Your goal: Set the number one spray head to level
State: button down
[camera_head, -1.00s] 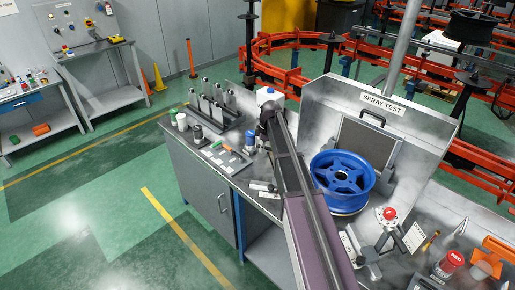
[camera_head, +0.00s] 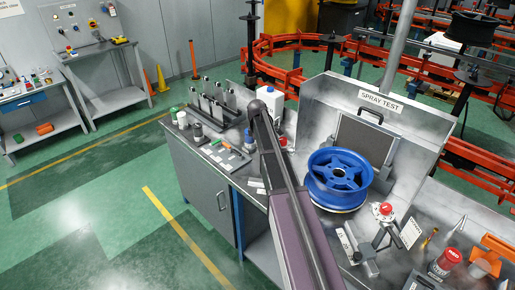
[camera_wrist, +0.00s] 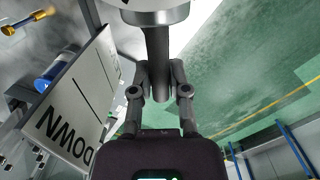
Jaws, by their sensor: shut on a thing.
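In the wrist view my gripper (camera_wrist: 158,92) is shut on a grey round bar (camera_wrist: 158,50), with a finger on each side. The bar hangs from a wide pale collar (camera_wrist: 156,15) at the top edge. A white plate (camera_wrist: 85,90) marked DOWN stands close on the left. In the head view a small fixture with a red knob (camera_head: 386,209) and a grey fork-like part stands on the bench in front of the blue wheel (camera_head: 338,178). A white card (camera_head: 411,233) stands beside it. I cannot make out my gripper in the head view, nor tell the bar's exact angle.
The SPRAY TEST booth (camera_head: 330,95) rises behind the wheel. A red can (camera_head: 450,259) and an orange holder (camera_head: 491,256) stand at the right. Bottles and small parts crowd the bench's left end. Green floor (camera_head: 110,225) lies open to the left.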

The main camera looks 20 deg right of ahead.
jog(key=shift+s+a, duration=0.1)
jog(key=shift+a, duration=0.2)
jog(key=c, duration=0.6)
grip_release()
jog(key=shift+f, duration=0.1)
jog(key=shift+d, duration=0.15)
notch_tip(320, 180, up, 10)
jog(key=p, duration=1)
